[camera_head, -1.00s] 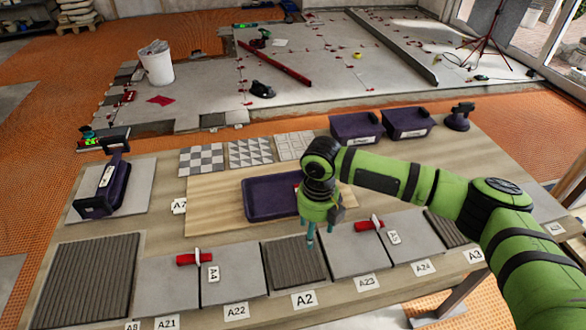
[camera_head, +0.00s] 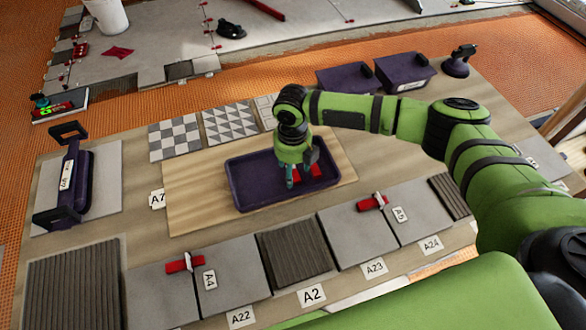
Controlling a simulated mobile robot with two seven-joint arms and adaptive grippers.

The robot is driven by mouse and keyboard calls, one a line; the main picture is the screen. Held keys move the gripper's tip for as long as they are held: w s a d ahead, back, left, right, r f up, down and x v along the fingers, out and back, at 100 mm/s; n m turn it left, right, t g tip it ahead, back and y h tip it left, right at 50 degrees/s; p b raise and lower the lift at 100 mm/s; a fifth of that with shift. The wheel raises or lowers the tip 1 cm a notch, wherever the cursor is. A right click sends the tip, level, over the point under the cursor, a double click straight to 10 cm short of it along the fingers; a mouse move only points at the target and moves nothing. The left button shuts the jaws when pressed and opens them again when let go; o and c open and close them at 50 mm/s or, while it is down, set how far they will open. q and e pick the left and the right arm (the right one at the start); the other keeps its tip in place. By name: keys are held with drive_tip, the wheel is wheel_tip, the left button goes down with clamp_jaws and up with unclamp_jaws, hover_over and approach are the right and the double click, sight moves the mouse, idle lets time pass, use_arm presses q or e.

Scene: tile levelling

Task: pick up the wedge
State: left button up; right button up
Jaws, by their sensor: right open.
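Red wedge pieces (camera_head: 316,171) lie in the dark purple tray (camera_head: 240,188) on the wooden board. My right gripper hides part of them, so I cannot tell how many there are. My right gripper (camera_head: 301,178) points down over the tray's right part, its teal fingertips apart with red showing beside them. I cannot tell whether the fingers touch a wedge. Another red wedge (camera_head: 178,266) sits with a white clip at the tile seam near label A4. A further red wedge (camera_head: 367,204) sits with a white clip near label A5. My left gripper is out of view.
A row of grey and ribbed tiles (camera_head: 295,252) lines the table's front. Patterned tiles (camera_head: 175,138) lie behind the board. A purple-handled tool (camera_head: 72,185) stands at left. Purple boxes (camera_head: 350,78) and a suction cup (camera_head: 459,62) stand at the back right.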

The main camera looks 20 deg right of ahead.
wheel_tip(320, 180, down, 2)
drive_tip(key=shift+w, duration=0.1)
drive_tip(key=shift+f, duration=0.1)
drive_tip(key=c, duration=0.9)
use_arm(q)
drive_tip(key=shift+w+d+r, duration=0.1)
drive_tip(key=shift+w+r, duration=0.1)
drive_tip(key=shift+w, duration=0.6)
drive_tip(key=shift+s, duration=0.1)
use_arm(e)
drive_tip(key=shift+r, duration=0.45)
drive_tip(key=r, duration=0.2)
drive_tip(key=d+r+b, duration=0.1)
drive_tip(key=shift+s+r, duration=0.2)
drive_tip(key=shift+r, duration=0.15)
use_arm(q)
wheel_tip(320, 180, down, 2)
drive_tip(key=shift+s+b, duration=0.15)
drive_tip(key=shift+b, duration=0.35)
use_arm(e)
drive_tip(key=s+d+r, duration=0.4)
drive_tip(key=d, duration=0.1)
drive_tip(key=s+d+r, duration=0.2)
drive_tip(key=s+d, duration=0.1)
drive_tip(key=shift+r, duration=0.25)
